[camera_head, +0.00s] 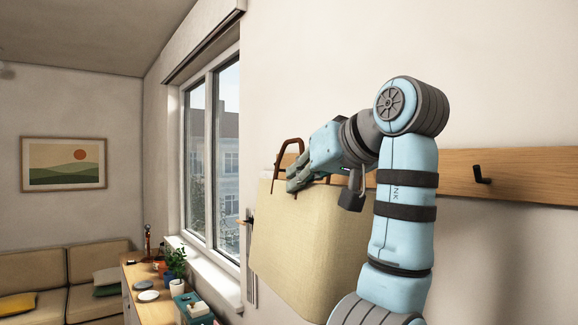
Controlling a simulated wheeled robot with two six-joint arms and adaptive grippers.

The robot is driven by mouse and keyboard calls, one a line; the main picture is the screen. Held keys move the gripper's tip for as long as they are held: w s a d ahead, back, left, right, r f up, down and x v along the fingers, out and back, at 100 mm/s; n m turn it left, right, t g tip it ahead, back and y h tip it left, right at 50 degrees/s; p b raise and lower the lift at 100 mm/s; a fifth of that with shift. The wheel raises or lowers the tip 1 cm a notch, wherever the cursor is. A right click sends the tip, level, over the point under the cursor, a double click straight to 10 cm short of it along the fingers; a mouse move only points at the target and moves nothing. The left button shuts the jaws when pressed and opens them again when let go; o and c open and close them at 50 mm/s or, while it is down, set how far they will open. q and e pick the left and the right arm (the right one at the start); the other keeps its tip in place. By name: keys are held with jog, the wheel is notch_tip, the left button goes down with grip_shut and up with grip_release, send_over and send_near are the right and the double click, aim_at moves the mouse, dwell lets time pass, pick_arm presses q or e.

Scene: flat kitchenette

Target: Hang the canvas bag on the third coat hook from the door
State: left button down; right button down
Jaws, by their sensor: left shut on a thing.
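The canvas bag (300,240) is pale yellow-beige with a brown handle (287,146) standing up at its top left. My left gripper (296,181) is shut on the bag at its upper edge, close to the handle; the exact grip is partly hidden by the fingers. The bag hangs in front of the wooden coat rail (535,178). One dark coat hook (482,174) shows on the rail, to the right of my arm and apart from the bag. Other hooks are hidden behind my arm and the bag, or out of view. The door is not visible. My right gripper is not in view.
A window (212,150) with a sill (205,268) is left of the bag. A wooden counter (150,312) holds plants, plates and a teal box (192,306). A sofa (62,270) and a framed picture (63,164) are at the far left.

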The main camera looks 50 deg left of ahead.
pick_arm(q)
jog(key=shift+w+f+b, duration=0.45)
jog(key=shift+w+f, duration=0.7)
jog(key=shift+f, duration=0.15)
jog(key=shift+d, duration=0.1)
